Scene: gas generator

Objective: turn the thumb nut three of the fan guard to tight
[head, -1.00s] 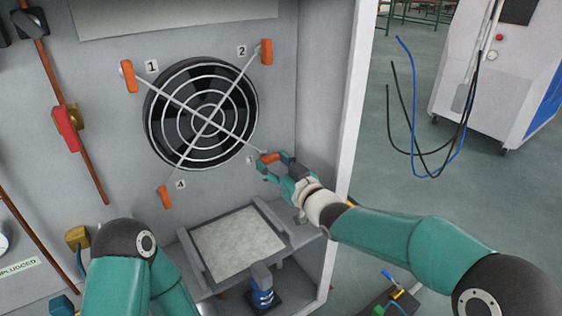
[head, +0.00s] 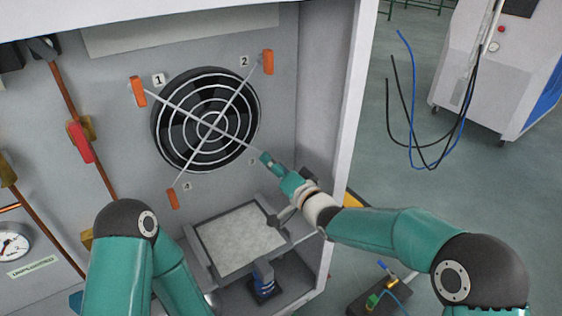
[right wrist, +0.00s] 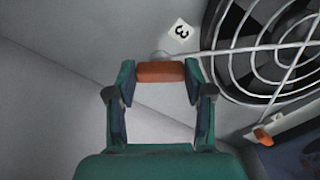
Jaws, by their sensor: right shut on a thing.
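The fan guard (head: 208,124) is a round wire grille over a dark fan on the grey cabinet wall. Orange thumb nuts one (head: 138,91), two (head: 268,62) and four (head: 173,198) sit at its outer wire ends. My right gripper (head: 266,158) is at the lower right corner by label 3 and hides nut three in the head view. In the right wrist view, orange thumb nut three (right wrist: 160,72) lies between the fingertips of my right gripper (right wrist: 161,76), which is shut on it. My left gripper is out of view; only my left arm shows.
A shelf with a pale filter panel (head: 240,242) lies below the fan, with a blue-based fitting (head: 264,280) at its front. The cabinet's white side edge (head: 350,100) stands right of my right gripper. Copper pipes and a red-handled valve (head: 79,142) are at left.

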